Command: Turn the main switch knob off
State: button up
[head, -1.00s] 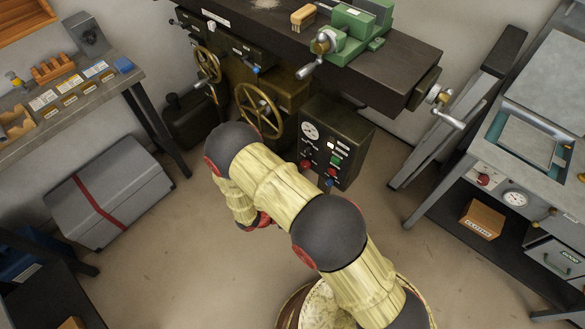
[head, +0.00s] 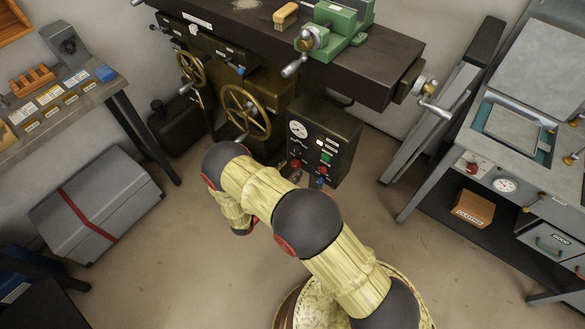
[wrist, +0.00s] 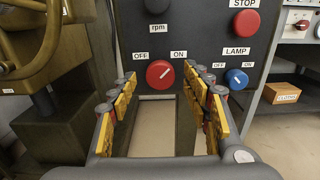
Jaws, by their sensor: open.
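The red main switch knob (wrist: 160,73) is on the dark control panel (wrist: 200,50), between the OFF and ON labels. Its white mark points up and right, towards ON. My gripper (wrist: 163,80) is open, its yellow-padded fingers at either side of the knob in the picture. The knob appears ahead of the fingertips, with no contact visible. In the head view the red knob (head: 295,165) is low on the panel's left, and my arm hides most of my gripper.
A blue LAMP knob (wrist: 236,79) is close to the right finger, below the red STOP button (wrist: 245,22). A brass handwheel (head: 246,111) is left of the panel. A workbench with a gauge (head: 505,185) stands at right. The floor before the panel is open.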

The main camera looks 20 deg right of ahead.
jog(key=shift+x, duration=1.2)
jog(key=shift+c, duration=1.1)
jog(key=c, duration=0.9)
